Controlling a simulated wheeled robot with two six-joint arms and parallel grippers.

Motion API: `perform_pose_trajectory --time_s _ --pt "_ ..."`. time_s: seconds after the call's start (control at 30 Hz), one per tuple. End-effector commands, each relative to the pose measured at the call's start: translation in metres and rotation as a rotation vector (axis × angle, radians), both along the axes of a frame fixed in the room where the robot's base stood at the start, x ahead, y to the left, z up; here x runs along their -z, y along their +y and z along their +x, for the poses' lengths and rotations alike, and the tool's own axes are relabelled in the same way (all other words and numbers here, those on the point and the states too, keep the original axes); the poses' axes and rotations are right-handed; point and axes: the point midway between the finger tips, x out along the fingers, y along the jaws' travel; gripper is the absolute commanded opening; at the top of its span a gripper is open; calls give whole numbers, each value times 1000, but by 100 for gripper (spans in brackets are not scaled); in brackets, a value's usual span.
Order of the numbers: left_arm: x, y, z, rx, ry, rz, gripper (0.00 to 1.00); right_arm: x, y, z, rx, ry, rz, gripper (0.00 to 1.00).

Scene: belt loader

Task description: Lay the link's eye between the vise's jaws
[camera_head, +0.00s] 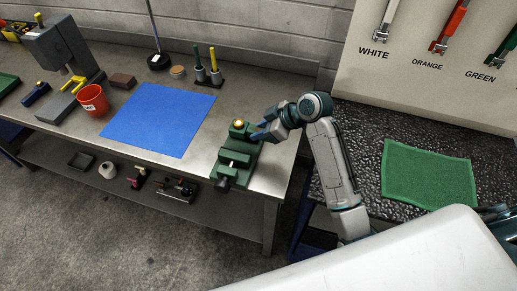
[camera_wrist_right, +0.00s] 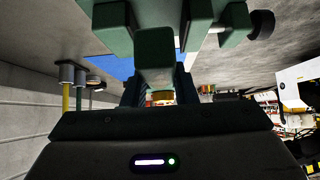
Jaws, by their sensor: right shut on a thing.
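The green vise (camera_head: 236,163) stands at the right end of the workbench, with a round yellow-gold piece (camera_head: 239,124) at its far end. My right gripper (camera_head: 262,133) reaches in from the right beside that far end, its blue fingers close to the vise. In the right wrist view its fingers (camera_wrist_right: 159,92) are shut on a small gold-and-orange piece (camera_wrist_right: 161,98), which seems to be part of the link. Green parts of the vise (camera_wrist_right: 155,48) stand just beyond and partly hide it. I cannot tell whether the link's eye lies between the jaws. My left gripper is out of view.
A blue mat (camera_head: 160,118) lies left of the vise, with a red bucket (camera_head: 93,99) and a grey press (camera_head: 62,52) further left. Two cylinders (camera_head: 207,70) holding rods stand behind. A green mat (camera_head: 428,174) lies on the dark surface at right.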

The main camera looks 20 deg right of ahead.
Motion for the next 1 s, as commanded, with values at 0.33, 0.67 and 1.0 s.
perform_pose_trajectory --time_s 0.33,0.67,1.0 --pt "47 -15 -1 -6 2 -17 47 47 1 0 1 -2 1 0" --pt "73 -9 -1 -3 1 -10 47 75 1 0 3 -2 1 0" --pt "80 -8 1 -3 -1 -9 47 82 1 0 3 -2 1 0"
